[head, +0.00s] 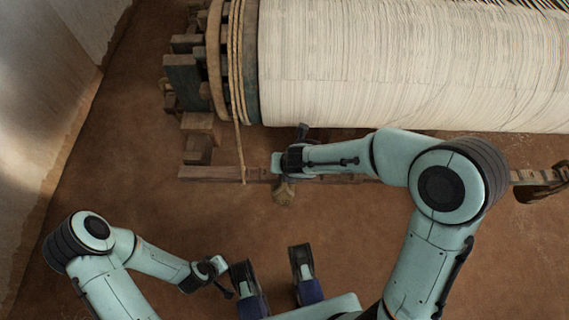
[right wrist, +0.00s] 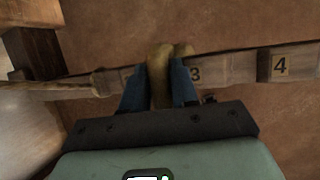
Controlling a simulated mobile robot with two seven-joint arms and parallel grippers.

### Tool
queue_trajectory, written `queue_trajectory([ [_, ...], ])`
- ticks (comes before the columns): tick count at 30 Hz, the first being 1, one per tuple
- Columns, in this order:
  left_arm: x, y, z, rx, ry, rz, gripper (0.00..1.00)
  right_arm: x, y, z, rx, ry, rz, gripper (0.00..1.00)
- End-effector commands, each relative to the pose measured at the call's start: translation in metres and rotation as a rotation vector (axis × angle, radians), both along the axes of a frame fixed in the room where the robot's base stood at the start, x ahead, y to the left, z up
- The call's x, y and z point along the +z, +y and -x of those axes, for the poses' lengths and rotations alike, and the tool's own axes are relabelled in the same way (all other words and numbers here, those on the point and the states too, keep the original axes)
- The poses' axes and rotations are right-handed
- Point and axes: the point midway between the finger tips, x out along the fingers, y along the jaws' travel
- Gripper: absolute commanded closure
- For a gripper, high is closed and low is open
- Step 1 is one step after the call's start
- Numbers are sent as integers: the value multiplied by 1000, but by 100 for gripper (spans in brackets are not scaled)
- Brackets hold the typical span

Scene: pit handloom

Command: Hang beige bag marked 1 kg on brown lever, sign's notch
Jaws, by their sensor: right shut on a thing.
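My right gripper (head: 291,161) is shut on a beige bag (head: 283,191) at the brown lever (head: 218,173). In the right wrist view the bag's tan top (right wrist: 160,75) is between the blue fingers (right wrist: 158,88), at the lever (right wrist: 232,67) just left of the plate marked 3. A plate marked 4 is farther right; a plate left of the fingers is partly hidden. I cannot tell whether the bag's loop rests in a notch. No weight mark on the bag and no sign is readable. My left gripper (head: 212,270) is low at the left, away from the lever; its jaws are unclear.
A large roll of pale warp (head: 410,65) lies behind the lever. A rope (head: 238,140) runs down from its wooden end to the lever's left part. Wooden blocks (head: 198,150) stand at the left. A dark brown object (head: 546,190) is at the lever's far right.

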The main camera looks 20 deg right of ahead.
Motion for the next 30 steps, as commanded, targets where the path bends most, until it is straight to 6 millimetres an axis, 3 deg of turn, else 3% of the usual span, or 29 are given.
queue_trajectory([
  [11,-3,0,0,0,1,0,100,-2,1,-1,1,-3,-2,100],
  [12,-3,0,0,-1,2,1,100,-2,1,-1,1,-3,-2,68],
  [15,-3,0,0,-1,2,1,100,-2,0,-1,0,-1,-1,42],
  [30,-3,2,-3,4,-8,-4,100,-7,-4,2,-6,11,8,42],
])
